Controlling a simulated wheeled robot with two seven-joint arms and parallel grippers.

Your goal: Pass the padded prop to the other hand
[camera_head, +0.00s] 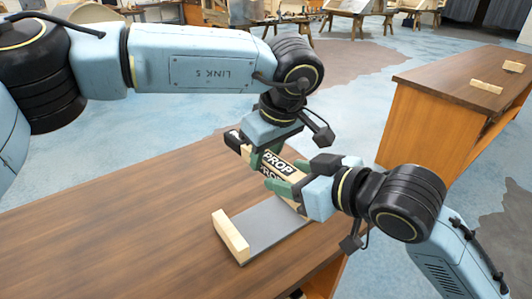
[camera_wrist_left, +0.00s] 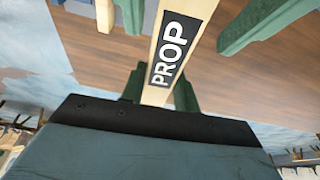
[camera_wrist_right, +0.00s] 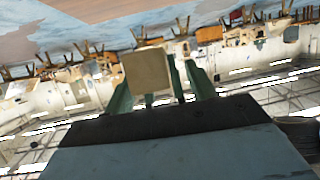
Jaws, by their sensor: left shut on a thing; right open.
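The prop (camera_head: 278,162) is a pale wooden bar with black PROP labels and a black end at its upper left. It is held tilted above the near table. My left gripper (camera_head: 262,160) is shut on it; the left wrist view shows the bar (camera_wrist_left: 172,50) between the left fingers (camera_wrist_left: 158,92). My right gripper (camera_head: 285,178) is open, its fingers on either side of the bar, with a gap visible on the right in the left wrist view. The right wrist view shows the bar's square end (camera_wrist_right: 146,70) near the right fingers. Whether they touch it is unclear.
A grey cradle (camera_head: 262,232) with a wooden end block (camera_head: 230,236) lies on the brown table (camera_head: 120,240) below the grippers. Another wooden bench (camera_head: 455,85) at the right carries small wooden blocks (camera_head: 486,87). The table's left part is clear.

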